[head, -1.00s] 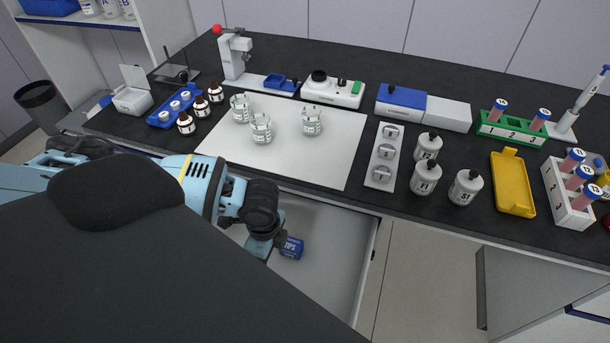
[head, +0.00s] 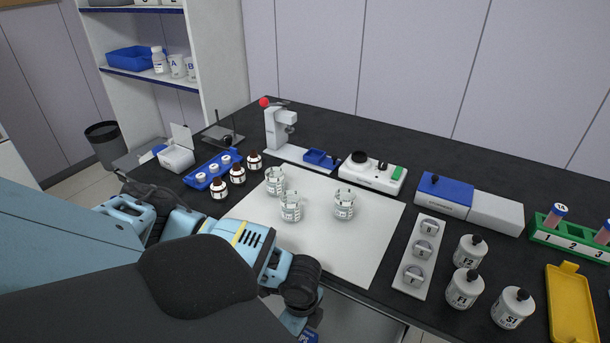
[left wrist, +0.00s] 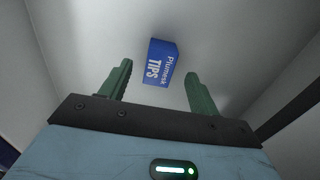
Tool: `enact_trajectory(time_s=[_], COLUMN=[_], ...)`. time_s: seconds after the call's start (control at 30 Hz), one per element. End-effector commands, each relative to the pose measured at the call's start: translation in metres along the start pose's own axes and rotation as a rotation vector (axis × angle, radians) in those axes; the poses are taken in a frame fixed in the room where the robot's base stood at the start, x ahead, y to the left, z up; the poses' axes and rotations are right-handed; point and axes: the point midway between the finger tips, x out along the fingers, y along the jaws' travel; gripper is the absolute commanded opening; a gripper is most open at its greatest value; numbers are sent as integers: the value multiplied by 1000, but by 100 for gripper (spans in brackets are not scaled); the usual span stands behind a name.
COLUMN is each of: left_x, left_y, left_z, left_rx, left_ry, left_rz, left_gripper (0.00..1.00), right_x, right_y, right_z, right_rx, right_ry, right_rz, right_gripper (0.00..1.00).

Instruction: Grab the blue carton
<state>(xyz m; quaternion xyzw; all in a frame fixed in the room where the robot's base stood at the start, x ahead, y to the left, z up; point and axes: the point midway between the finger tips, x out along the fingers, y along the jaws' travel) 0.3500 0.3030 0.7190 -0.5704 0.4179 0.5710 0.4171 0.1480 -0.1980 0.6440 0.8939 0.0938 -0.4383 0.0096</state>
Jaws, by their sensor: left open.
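The blue carton (left wrist: 161,62), printed "TIPS", lies inside the open white drawer below the bench in the left wrist view. In the head view only a small blue bit of it (head: 309,336) shows at the bottom edge, beside my left wrist. My left gripper (left wrist: 160,78) is open, with its two green fingers apart and nothing between them at their base. The carton sits just beyond the fingertips, roughly centred between them; I cannot tell the exact gap. My left gripper's fingers are hidden in the head view. My right gripper is not in view.
The drawer (head: 362,320) is open under the bench's front edge. On the black bench above stand glass beakers (head: 291,207) on a white mat (head: 340,255), brown bottles (head: 237,174), white bottles (head: 464,289) and a blue-lidded box (head: 445,193).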

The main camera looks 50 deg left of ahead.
Motion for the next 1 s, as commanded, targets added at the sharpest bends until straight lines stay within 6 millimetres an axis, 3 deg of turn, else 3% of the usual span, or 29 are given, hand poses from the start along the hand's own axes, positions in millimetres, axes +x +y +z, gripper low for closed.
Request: enact_trajectory(time_s=[0.4, 0.73, 1.0], left_x=[46, 51, 51], left_y=[0, 0, 0], left_z=[0, 0, 0], left_rx=[-1, 0, 0], left_ry=[-2, 1, 0], left_rz=[2, -2, -1], left_gripper=[62, 62, 28], right_x=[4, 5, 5], right_y=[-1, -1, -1], right_z=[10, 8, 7], right_rx=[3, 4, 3], right_ry=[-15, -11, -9], right_rz=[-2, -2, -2], right_gripper=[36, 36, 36])
